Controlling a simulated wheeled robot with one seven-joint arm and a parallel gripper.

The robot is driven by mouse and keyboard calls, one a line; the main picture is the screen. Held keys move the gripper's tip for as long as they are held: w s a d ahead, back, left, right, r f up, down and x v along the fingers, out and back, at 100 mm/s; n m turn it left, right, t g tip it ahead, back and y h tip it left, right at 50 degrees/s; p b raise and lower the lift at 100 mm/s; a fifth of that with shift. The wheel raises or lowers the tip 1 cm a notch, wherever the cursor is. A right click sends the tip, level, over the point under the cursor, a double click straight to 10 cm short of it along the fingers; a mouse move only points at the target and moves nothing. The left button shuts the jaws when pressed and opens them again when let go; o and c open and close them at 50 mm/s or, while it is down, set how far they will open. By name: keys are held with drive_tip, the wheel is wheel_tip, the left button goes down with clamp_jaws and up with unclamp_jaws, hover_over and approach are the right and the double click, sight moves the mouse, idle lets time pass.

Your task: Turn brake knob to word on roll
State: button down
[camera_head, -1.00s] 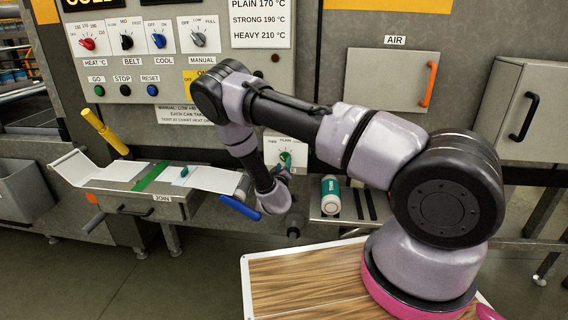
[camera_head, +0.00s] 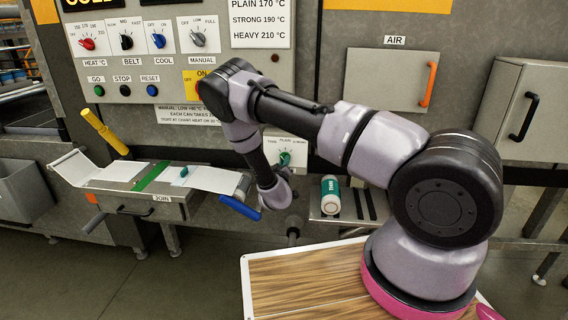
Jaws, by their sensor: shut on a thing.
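The brake knob (camera_head: 285,158) is green and sits on a small white plate marked THIN, PLAIN and STRONG, in the middle of the machine front. My gripper (camera_head: 286,171) is at the knob's lower side, shut on it as far as I can see; the fingers are small and partly hidden by my wrist. The knob's exact pointing is too small to tell. The roll (camera_head: 330,195) is white with a teal label and stands on the shelf right of my wrist. Its word runs sideways and seems to read THIN.
A control panel (camera_head: 180,75) with several knobs and a paper chart is at upper left. A joining table (camera_head: 160,211) with white film, a yellow lever (camera_head: 104,132) and a blue handle (camera_head: 240,208) is on the left. A wood-patterned board (camera_head: 300,290) lies in front.

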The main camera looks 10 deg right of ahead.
drive_tip(key=shift+m, duration=3.7)
drive_tip(key=c, duration=0.8)
unclamp_jaws()
drive_tip(key=v, duration=1.1)
drive_tip(key=shift+w+r+m, duration=0.1)
drive_tip(key=shift+m, duration=0.2)
